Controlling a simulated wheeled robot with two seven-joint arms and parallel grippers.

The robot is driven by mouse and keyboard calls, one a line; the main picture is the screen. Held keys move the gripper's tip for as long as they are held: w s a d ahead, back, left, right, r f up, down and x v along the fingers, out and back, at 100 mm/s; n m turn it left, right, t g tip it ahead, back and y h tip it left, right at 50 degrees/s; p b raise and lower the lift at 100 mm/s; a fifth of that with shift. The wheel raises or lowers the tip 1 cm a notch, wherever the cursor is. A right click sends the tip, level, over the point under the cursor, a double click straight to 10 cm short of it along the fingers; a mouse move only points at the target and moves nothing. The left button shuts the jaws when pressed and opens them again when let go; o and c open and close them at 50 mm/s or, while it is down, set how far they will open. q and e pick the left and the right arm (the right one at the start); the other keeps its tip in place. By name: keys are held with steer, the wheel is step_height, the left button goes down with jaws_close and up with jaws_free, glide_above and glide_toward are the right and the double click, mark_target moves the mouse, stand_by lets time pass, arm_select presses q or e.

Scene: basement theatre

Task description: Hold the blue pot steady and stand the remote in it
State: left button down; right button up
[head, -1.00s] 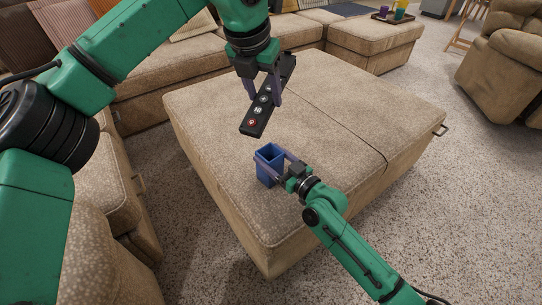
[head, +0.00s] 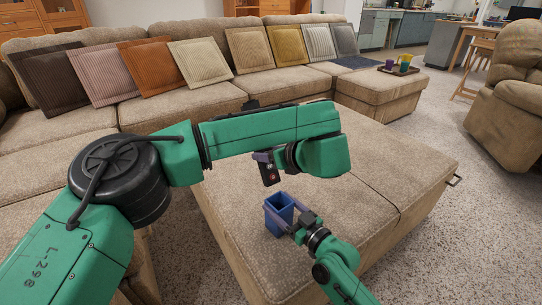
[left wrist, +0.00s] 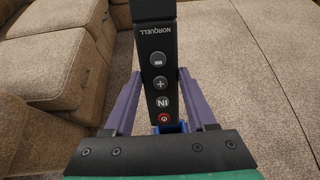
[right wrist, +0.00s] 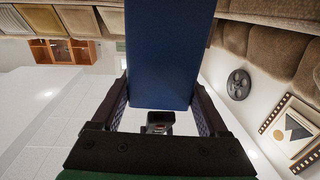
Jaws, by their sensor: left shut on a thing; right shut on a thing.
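The blue pot (head: 275,219) stands upright on the tan ottoman. My right gripper (head: 293,221) is shut on its wall; the pot fills much of the right wrist view (right wrist: 162,55). My left gripper (head: 264,158) is shut on the black remote (head: 269,174). It holds the remote steeply, with the red-button end down, above the pot and apart from it. My left arm hides much of the remote in the head view. Its buttons show between the fingers in the left wrist view (left wrist: 158,65), with a bit of blue pot (left wrist: 172,127) behind its lower end.
The ottoman top (head: 345,190) is clear around the pot. A long sofa (head: 195,100) with several cushions runs behind. A tray with cups (head: 399,68) sits on the sofa's far right section. An armchair (head: 515,105) stands at the right.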

arm_select(q)
steer(key=shift+w+d+r+n+y, duration=0.1)
steer(key=shift+w+r+n+y, duration=0.2)
steer(key=shift+y, duration=0.2)
steer(key=shift+w+r+n+y, duration=0.15)
steer(key=shift+n+y, duration=0.15)
steer(key=shift+y, duration=0.2)
steer(key=s+d+f, duration=0.2)
steer(key=s+f, duration=0.1)
steer(key=f, duration=0.7)
steer(key=shift+d, duration=0.35)
steer(key=shift+c, duration=0.6)
jaws_free()
steer(key=v, duration=1.2)
steer(key=shift+s, duration=0.15)
steer(key=shift+a+f, duration=0.15)
